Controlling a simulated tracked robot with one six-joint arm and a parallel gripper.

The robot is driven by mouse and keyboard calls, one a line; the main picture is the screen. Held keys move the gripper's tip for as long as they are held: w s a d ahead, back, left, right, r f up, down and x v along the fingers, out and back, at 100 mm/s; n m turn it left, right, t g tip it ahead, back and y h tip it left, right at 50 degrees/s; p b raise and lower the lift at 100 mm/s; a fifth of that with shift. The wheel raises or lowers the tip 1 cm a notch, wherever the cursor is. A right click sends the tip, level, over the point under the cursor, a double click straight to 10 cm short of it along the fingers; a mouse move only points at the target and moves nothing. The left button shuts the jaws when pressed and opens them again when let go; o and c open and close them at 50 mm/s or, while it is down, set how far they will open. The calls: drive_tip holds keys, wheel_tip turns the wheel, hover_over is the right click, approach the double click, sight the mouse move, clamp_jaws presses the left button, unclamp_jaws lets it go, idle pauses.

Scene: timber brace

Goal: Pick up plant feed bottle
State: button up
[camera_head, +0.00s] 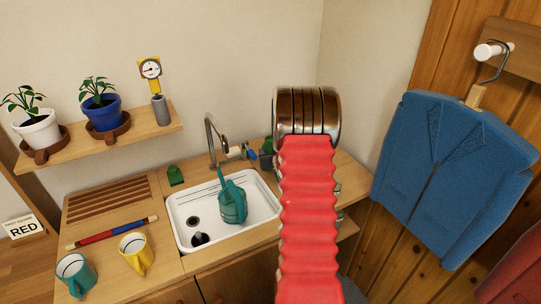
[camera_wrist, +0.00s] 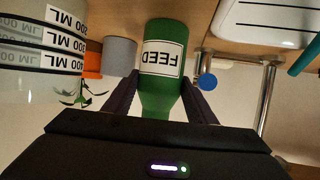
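In the head view my red ribbed arm covers the area right of the sink, so my gripper and most of the bottle's surroundings are hidden there.
A grey cup (camera_wrist: 119,56) and an orange item (camera_wrist: 92,60) stand beside the bottle. A metal tap with a blue knob (camera_wrist: 207,82) is close on the right. The sink (camera_head: 184,233) holds a teal watering can (camera_head: 232,202).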

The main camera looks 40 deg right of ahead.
drive_tip(key=c, duration=0.8)
drive_tip(key=shift+r, duration=0.15)
wheel_tip(320, 180, up, 10)
drive_tip(key=shift+f, duration=0.1)
idle(1.0)
